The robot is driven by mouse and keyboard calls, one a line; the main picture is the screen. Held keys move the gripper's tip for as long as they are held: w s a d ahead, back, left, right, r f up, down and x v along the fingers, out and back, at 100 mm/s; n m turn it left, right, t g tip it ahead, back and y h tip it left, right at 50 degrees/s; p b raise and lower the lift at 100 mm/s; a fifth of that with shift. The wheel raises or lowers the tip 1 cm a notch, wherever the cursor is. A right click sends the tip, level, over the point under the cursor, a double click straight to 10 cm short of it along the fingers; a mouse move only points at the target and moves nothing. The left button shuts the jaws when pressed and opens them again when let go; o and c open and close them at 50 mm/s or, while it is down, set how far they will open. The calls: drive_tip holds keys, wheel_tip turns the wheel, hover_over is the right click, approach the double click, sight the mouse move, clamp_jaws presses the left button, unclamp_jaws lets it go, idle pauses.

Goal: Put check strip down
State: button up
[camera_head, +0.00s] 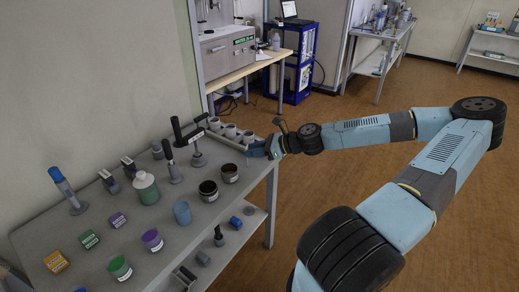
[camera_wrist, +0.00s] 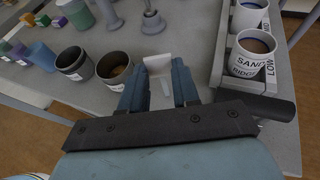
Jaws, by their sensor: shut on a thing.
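My gripper (camera_head: 262,149) is at the right end of the grey table, beside the rack of cups. In the wrist view the two blue-grey fingers of my gripper (camera_wrist: 156,80) are shut on a small white check strip (camera_wrist: 158,64). The strip stands out beyond the fingertips, above the grey table top (camera_wrist: 205,22). I cannot tell whether it touches the table. In the head view the strip cannot be made out.
A rack (camera_wrist: 226,72) holds labelled cups, one marked SAND (camera_wrist: 252,56), right of my fingers. Two dark-rimmed pots (camera_wrist: 75,63) (camera_wrist: 115,68) stand to the left. Metal stands (camera_head: 197,158), a blue cup (camera_head: 182,213) and a green bottle (camera_head: 146,189) stand on the table.

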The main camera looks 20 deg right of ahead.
drive_tip(key=o, duration=0.8)
drive_tip(key=shift+d, duration=0.1)
